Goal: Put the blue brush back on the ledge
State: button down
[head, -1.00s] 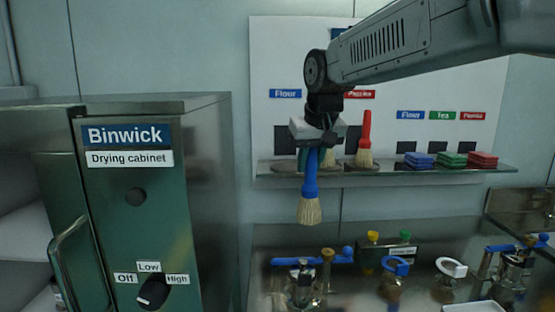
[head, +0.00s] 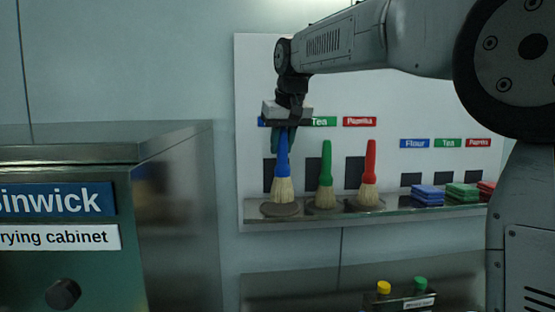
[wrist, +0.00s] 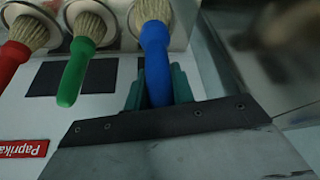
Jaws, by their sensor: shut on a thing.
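The blue brush (head: 282,165) hangs bristles down in my gripper (head: 284,132), which is shut on its handle top. Its bristles are over the leftmost round grey disc (head: 280,210) on the ledge (head: 400,212), at or just above it; I cannot tell if they touch. In the wrist view the blue brush (wrist: 155,58) runs up from between the green fingers of my gripper (wrist: 158,88), with its bristles over a pale round disc. The blue label behind is mostly hidden by my gripper.
A green brush (head: 326,172) and a red brush (head: 370,170) stand on discs to the right. Blue pads (head: 428,193), green pads (head: 462,192) and red pads (head: 487,190) lie further right. The drying cabinet (head: 60,165) stands at the left. Yellow- and green-capped items are below the ledge.

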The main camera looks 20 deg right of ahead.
jog(key=w+f, duration=0.4)
jog(key=w, duration=0.1)
jog(key=shift+d, duration=0.45)
jog(key=shift+f, duration=0.15)
jog(key=c, duration=1.2)
grip_release()
